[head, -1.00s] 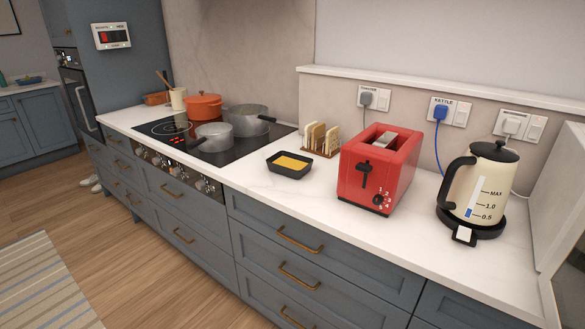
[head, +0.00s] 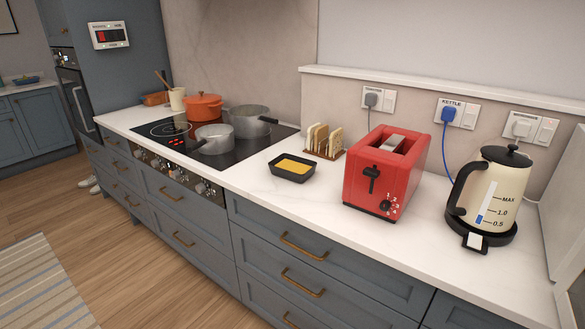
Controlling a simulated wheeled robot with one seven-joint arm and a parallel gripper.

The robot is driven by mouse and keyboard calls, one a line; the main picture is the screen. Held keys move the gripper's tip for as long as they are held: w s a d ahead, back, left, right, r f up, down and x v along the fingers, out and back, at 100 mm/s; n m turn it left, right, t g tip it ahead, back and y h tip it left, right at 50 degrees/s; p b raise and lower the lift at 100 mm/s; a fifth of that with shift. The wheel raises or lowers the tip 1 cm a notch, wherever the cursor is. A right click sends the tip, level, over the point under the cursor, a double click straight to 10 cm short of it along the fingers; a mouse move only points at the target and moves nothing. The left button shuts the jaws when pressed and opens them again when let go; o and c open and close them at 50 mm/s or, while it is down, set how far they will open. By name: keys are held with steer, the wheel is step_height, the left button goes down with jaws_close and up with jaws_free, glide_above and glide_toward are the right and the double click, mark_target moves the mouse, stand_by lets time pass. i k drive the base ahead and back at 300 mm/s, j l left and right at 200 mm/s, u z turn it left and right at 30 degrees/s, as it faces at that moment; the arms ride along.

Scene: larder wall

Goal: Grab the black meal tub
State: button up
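The black meal tub (head: 292,168) is a small, shallow, open black tray with yellow food in it. My gripper is not in view.
A toast rack (head: 324,142) stands just behind the tub, and the red toaster (head: 386,172) is to its right. A cream kettle (head: 488,195) stands further right. Pots, including an orange one (head: 203,106), are on the black hob (head: 165,130) at left. Wooden floor is open at lower left.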

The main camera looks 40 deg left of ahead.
mark_target(286, 166)
steer(key=i+j, duration=0.15)
steer(key=j, duration=0.35)
steer(key=i+j+z, duration=0.15)
steer(key=j, duration=0.9)
steer(key=i+j+z, duration=0.1)
steer(key=j, duration=0.4)
steer(key=i+j, duration=0.15)
steer(key=j, duration=0.4)
steer(key=i+z, duration=0.05)
